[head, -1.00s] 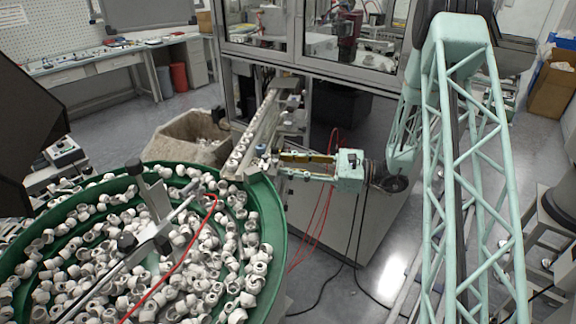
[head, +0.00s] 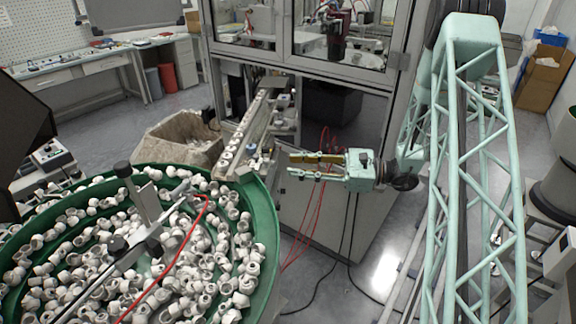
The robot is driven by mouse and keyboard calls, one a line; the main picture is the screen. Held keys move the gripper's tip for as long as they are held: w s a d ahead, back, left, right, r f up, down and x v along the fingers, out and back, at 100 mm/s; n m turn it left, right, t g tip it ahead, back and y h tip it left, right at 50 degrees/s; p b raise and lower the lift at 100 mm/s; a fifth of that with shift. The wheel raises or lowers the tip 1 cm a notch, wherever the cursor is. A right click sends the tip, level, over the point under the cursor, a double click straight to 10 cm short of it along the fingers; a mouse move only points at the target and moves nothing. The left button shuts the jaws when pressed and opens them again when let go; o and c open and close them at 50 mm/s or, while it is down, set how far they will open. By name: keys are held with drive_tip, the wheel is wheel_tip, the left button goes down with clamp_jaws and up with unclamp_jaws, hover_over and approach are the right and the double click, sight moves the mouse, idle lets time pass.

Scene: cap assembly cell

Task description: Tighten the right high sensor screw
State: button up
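My gripper (head: 289,164) is right of the feed rail's near end, with its fingers pointing left. A gap shows between the two fingers, and nothing is seen in it. The linear feed rail (head: 240,137) carries a row of white caps from the green bowl toward the cabinet. Small dark and bluish sensor parts (head: 253,149) sit at the rail's near right side, left of my fingertips and apart from them. The right high sensor screw is too small to make out.
A green bowl feeder (head: 268,215) full of white caps fills the lower left. A beige bin (head: 180,142) stands behind it. The glazed machine cabinet (head: 300,62) rises behind the rail. Red and black cables (head: 303,235) hang below my gripper.

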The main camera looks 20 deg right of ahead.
drive_tip(key=shift+v, duration=3)
drive_tip(key=shift+c, duration=1.4)
drive_tip(key=shift+n, duration=0.4)
